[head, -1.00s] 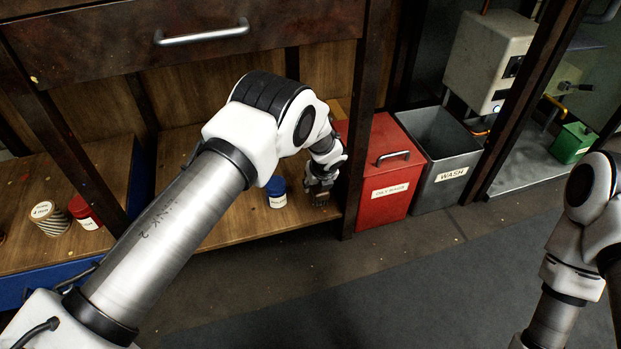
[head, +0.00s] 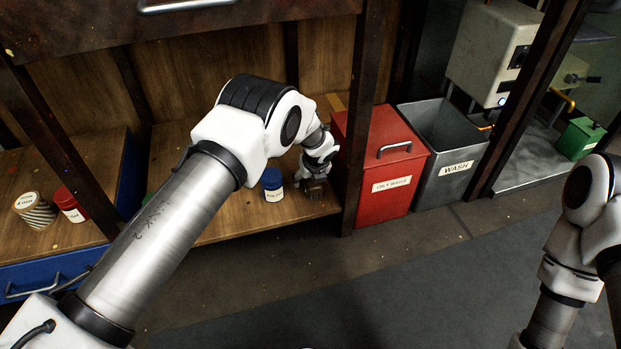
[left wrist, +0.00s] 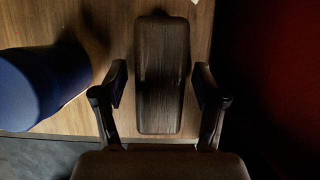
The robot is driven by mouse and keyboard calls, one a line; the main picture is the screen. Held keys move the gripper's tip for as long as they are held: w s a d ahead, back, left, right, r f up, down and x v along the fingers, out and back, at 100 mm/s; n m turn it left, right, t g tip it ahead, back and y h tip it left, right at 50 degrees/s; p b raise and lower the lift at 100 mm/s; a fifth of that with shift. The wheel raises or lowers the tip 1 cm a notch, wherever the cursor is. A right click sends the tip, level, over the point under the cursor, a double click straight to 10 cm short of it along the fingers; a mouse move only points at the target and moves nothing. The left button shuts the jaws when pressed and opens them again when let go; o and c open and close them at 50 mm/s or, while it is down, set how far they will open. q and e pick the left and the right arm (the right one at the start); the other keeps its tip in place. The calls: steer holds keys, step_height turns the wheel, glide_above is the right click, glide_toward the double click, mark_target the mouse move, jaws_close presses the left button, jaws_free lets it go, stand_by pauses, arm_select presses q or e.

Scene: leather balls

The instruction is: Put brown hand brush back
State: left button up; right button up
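The brown hand brush (left wrist: 160,75) lies on the wooden shelf in the left wrist view, a dark brown block with rounded corners. My left gripper (left wrist: 160,88) is open, with one finger on each side of the brush and a narrow gap at both sides. In the head view my left gripper (head: 314,186) is low over the right end of the lower shelf (head: 235,222), where the brush is mostly hidden by it. My right arm shows at the right edge of the head view, but its gripper is out of frame.
A blue-lidded jar (head: 273,183) stands just left of my left gripper; it also shows in the left wrist view (left wrist: 30,88). A dark post and a red bin (head: 385,170) are to the right, then a grey WASH bin (head: 447,175). A red jar (head: 70,204) stands far left.

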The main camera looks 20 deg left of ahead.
arm_select(q)
steer(key=shift+r, duration=0.2)
steer(key=p+v, duration=0.7)
steer(key=v, duration=0.4)
steer(key=shift+w+r, duration=0.1)
steer(key=shift+r, duration=0.05)
steer(key=shift+s+r, duration=0.15)
steer(key=shift+s, duration=0.15)
steer(key=s+a+f+n+g+h, duration=0.2)
steer(key=s+f+n, duration=0.75)
steer(key=s, duration=0.35)
steer(key=s+a+f+n+g, duration=0.1)
steer(key=s+a+n, duration=0.1)
steer(key=s+n, duration=0.8)
steer(key=s+a+n, duration=0.3)
steer(key=s+n, duration=0.7)
steer(key=s, duration=0.8)
steer(key=shift+s+f+g+h, duration=0.15)
steer(key=shift+f+g+h, duration=0.15)
steer(key=shift+f+g, duration=0.1)
